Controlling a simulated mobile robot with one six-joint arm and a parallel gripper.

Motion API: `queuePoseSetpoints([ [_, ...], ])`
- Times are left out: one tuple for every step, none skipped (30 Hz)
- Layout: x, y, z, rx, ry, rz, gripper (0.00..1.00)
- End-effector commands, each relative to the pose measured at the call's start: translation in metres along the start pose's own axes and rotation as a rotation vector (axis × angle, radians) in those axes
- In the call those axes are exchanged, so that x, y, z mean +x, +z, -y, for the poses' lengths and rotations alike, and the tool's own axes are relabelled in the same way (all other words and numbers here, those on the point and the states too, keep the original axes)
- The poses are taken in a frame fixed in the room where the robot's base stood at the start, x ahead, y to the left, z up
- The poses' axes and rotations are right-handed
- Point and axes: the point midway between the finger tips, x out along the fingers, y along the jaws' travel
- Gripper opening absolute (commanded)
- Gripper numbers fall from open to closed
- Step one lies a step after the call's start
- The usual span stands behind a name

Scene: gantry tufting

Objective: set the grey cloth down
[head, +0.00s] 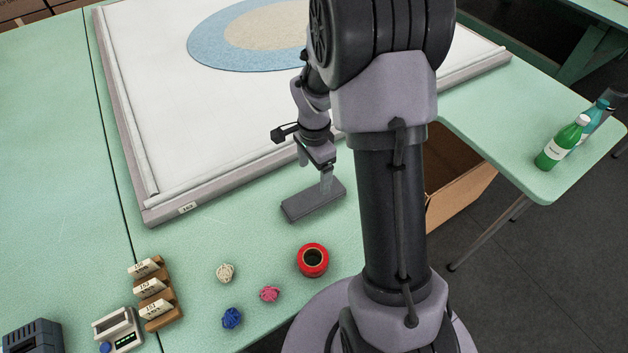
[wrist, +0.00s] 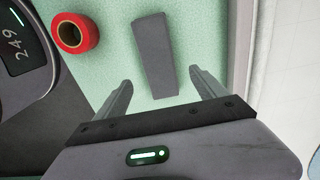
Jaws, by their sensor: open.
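My gripper (head: 326,180) is over the cloth's far right part in the head view. In the wrist view my gripper (wrist: 160,78) is open, its two fingers apart and nothing pinched between them. The exact height of the fingertips above the table is hard to tell.
A red ring-shaped roll (head: 313,260) stands near the cloth. White (head: 226,273), pink (head: 269,293) and blue (head: 231,318) balls lie to its left. A wooden rack (head: 158,300) is further left. The panel's frame (head: 220,196) borders the space behind.

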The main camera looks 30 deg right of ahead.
Motion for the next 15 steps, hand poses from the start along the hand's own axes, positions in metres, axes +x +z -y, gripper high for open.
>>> queuePoseSetpoints([
  [-0.009, 0.0, 0.0, 0.0, -0.001, 0.0, 0.81],
  [-0.012, 0.0, 0.0, 0.001, -0.002, 0.0, 0.81],
  [-0.017, 0.001, 0.0, -0.002, -0.003, 0.0, 0.81],
  [-0.022, 0.002, 0.0, -0.012, -0.008, -0.001, 0.81],
  [-0.031, 0.005, 0.0, -0.032, -0.02, -0.002, 0.81],
  [-0.047, 0.013, -0.002, -0.075, -0.043, -0.005, 0.81],
  [-0.064, 0.021, -0.005, -0.12, -0.067, -0.008, 0.81],
  [-0.084, 0.031, -0.01, -0.177, -0.096, -0.011, 0.81],
  [-0.112, 0.047, -0.019, -0.269, -0.142, -0.018, 0.81],
  [-0.132, 0.06, -0.029, -0.345, -0.177, -0.024, 0.81],
  [-0.152, 0.073, -0.041, -0.424, -0.216, -0.032, 0.81],
  [-0.174, 0.09, -0.059, -0.53, -0.265, -0.045, 0.81],
  [-0.189, 0.102, -0.073, -0.608, -0.303, -0.055, 0.81],
  [-0.2, 0.114, -0.088, -0.684, -0.339, -0.066, 0.81],
  [-0.213, 0.127, -0.106, -0.78, -0.386, -0.083, 0.81],
])
